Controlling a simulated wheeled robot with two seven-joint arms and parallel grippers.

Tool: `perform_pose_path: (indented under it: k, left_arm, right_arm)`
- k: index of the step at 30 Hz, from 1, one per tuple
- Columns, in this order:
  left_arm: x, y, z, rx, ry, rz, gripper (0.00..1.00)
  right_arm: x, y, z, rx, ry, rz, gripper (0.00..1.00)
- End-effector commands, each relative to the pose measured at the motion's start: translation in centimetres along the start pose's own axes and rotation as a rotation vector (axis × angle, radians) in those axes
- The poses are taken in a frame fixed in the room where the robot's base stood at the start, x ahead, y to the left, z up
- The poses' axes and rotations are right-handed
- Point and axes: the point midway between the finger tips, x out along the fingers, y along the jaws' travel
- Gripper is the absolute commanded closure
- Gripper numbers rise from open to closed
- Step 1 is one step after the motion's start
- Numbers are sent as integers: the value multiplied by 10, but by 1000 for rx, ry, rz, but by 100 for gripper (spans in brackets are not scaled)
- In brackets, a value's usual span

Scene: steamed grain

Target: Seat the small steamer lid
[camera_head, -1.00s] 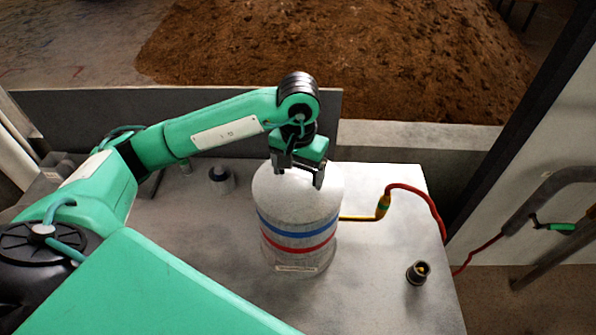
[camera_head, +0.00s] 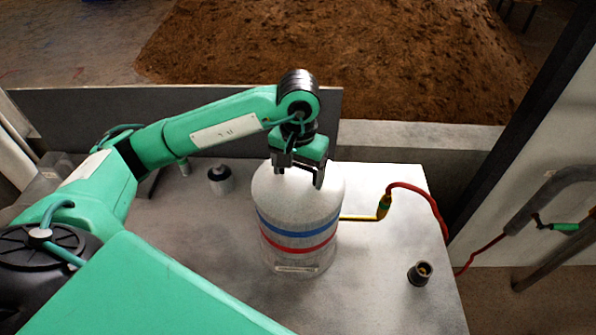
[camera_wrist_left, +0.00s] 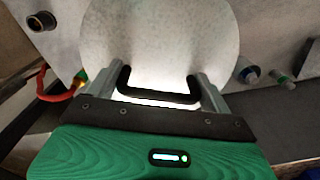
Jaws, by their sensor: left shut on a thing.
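The small steamer (camera_head: 298,222) is a pale grey cylinder with a blue and a red band, upright on the table. Its rounded pale lid (camera_head: 328,180) is on top, and I see no gap between them. In the left wrist view the lid (camera_wrist_left: 160,35) is a pale disc with a dark handle (camera_wrist_left: 160,97). My left gripper (camera_head: 299,180) is above the lid, shut on its handle; in the left wrist view the fingers (camera_wrist_left: 158,88) are at the handle's two ends. My right gripper is not in view.
The grey table (camera_head: 385,290) holds a dark-capped fitting (camera_head: 221,179) left of the steamer and a small black cup (camera_head: 420,273) at right. A red hose (camera_head: 425,200) with a brass fitting runs from the steamer to the right. A brown grain heap (camera_head: 330,60) lies behind a low wall.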

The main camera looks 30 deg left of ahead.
Motion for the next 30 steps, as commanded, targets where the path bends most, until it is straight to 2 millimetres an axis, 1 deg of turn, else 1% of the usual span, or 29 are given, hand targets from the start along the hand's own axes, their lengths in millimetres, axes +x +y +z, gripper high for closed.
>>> perform_pose_path:
  k: [2,10,11,12,13,20,23,26,30]
  left_arm:
    - [0,0,0,0,2,0,55]
    - [0,0,0,0,1,1,55]
    - [0,0,0,0,1,1,13]
    - [0,0,0,0,1,1,6]
    - [0,0,0,0,1,1,0]
    - [1,0,0,0,-1,0,0]
    - [-3,0,0,0,0,1,0]
    - [-11,1,-1,0,3,2,0]
    - [-33,0,-1,1,6,2,0]
  right_arm:
    - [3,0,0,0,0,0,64]
    - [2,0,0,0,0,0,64]
    - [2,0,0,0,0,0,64]
    - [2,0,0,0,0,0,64]
    - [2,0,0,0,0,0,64]
    - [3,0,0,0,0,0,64]
    - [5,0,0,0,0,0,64]
    - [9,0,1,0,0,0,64]
    - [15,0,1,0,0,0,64]
